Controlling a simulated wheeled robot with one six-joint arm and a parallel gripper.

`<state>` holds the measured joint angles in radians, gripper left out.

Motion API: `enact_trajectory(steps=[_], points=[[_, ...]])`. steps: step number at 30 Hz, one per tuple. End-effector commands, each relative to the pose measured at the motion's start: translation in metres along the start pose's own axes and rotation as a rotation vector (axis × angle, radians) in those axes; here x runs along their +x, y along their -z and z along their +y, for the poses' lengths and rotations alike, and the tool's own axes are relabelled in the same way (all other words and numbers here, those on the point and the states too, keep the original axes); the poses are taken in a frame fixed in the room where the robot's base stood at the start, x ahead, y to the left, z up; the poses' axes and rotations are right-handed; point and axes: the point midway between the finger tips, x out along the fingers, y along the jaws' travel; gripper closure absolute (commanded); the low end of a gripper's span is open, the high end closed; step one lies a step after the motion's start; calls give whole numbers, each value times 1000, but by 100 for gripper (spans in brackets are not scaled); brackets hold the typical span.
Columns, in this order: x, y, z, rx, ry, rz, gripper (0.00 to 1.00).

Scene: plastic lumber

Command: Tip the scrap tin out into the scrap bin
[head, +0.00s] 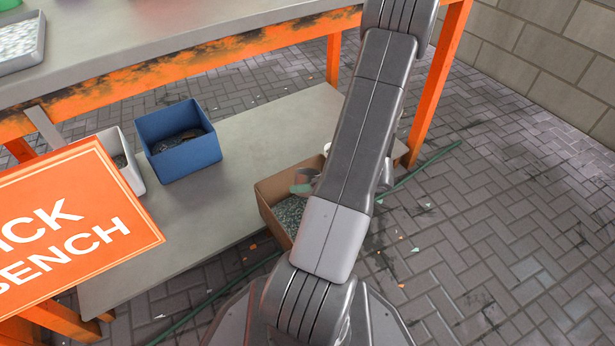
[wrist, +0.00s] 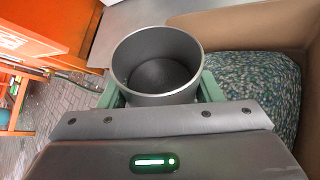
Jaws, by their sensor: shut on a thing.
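My gripper (wrist: 158,92) is shut on a grey, round metal tin, the scrap tin (wrist: 125,62), with a green finger at each side. The tin's open mouth shows in the wrist view, and its inside looks bare, with no scraps visible. In the head view the tin (head: 307,174) is small and partly hidden behind my arm, over a brown cardboard box (head: 268,206). The box holds a heap of green-grey granules (head: 290,213), which also shows right of the tin in the wrist view (wrist: 255,90). I cannot tell for sure which container is the scrap bin.
A blue bin (head: 186,165) with dark scraps and a white-grey bin (head: 130,174) stand on the grey lower shelf (head: 245,150). The orange-edged bench top (head: 190,40) is above. An orange sign (head: 70,225) blocks the left. A bench leg (head: 437,85) stands right of my arm.

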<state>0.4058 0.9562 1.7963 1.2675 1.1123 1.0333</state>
Motion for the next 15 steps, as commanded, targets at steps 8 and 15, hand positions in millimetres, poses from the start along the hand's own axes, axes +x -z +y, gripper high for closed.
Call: enact_trajectory(steps=[8,15], points=[[0,0,1,195,-82,89,66],[4,6,-2,412,-173,187,66]])
